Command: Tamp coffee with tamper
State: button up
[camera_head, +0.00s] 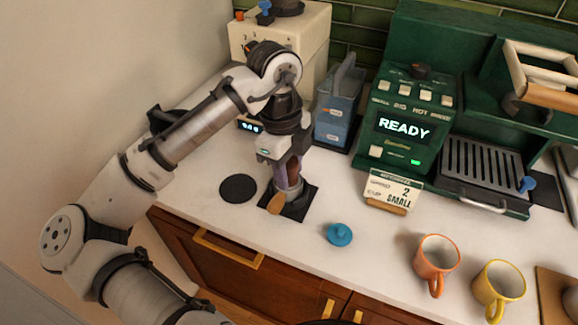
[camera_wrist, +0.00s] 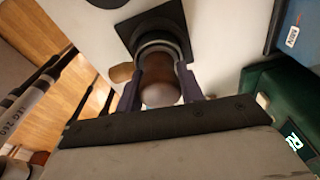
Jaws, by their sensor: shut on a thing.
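My gripper (camera_head: 288,182) points down over the counter and is shut on the tamper. The tamper's brown rounded handle (camera_wrist: 160,93) shows between the two dark fingers in the wrist view. Below it is the metal portafilter basket (camera_head: 290,193), whose short wooden handle (camera_head: 275,203) sticks out toward the front. The portafilter stands on a square black mat (camera_head: 299,211). The tamper is upright over the basket, and its lower end appears to be inside the rim. The coffee and the tamper's base are hidden.
A blue knobbed piece (camera_head: 339,235) lies to the right. Orange (camera_head: 437,262) and yellow (camera_head: 499,287) mugs stand at the front right. The green machine (camera_head: 408,120) reads READY. A blue-grey container (camera_head: 340,110) stands behind my gripper. A round black mat (camera_head: 238,188) lies empty at left.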

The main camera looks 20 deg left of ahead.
jog(key=shift+r+p, duration=3)
jog(key=shift+r, duration=0.5)
jog(key=shift+s+f, duration=0.1)
